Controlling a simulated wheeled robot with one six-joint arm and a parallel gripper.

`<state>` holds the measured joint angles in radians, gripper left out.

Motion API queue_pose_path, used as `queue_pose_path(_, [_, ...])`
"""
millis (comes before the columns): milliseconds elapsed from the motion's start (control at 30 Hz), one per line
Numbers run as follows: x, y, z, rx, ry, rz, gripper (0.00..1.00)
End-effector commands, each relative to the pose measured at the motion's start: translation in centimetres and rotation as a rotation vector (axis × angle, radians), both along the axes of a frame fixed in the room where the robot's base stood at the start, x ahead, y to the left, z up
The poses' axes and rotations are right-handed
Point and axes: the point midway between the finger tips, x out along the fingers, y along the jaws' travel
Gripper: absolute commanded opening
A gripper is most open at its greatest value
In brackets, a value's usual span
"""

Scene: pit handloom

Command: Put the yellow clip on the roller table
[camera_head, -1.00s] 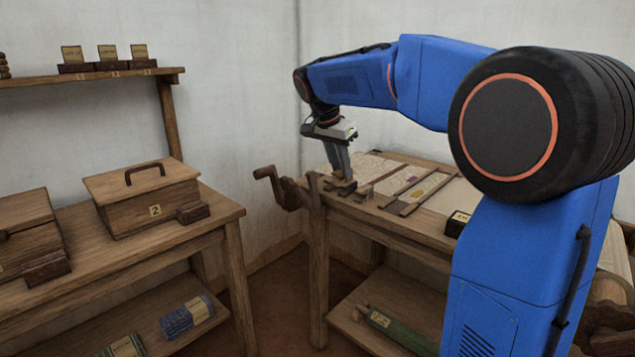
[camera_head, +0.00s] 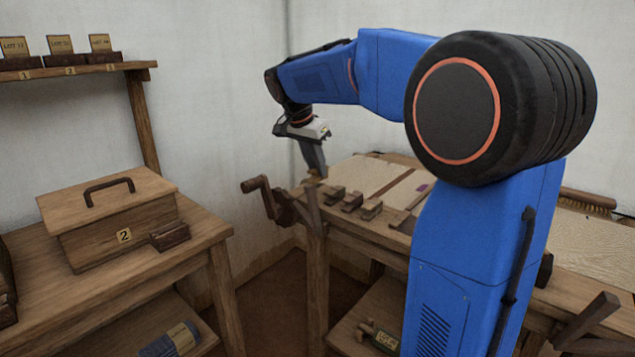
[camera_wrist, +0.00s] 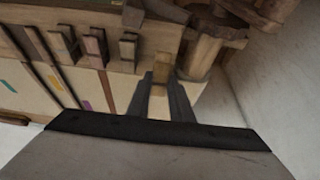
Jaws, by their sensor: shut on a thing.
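Several small dark wooden clips (camera_head: 352,201) sit along the table's near edge. A crank handle (camera_head: 262,190) juts out at its left end. A brush (camera_head: 588,201) lies at the far right. Left, a bench (camera_head: 205,235) carries a lidded box (camera_head: 110,215) marked 2.

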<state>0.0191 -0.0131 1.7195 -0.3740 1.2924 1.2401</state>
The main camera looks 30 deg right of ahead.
Motion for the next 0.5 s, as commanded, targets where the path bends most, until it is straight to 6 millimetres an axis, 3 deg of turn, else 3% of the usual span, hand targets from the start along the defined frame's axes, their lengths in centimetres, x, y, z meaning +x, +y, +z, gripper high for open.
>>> queue_pose_path(500, [0.0,0.0,-4.6,0.001,0.0,0.0,0.0])
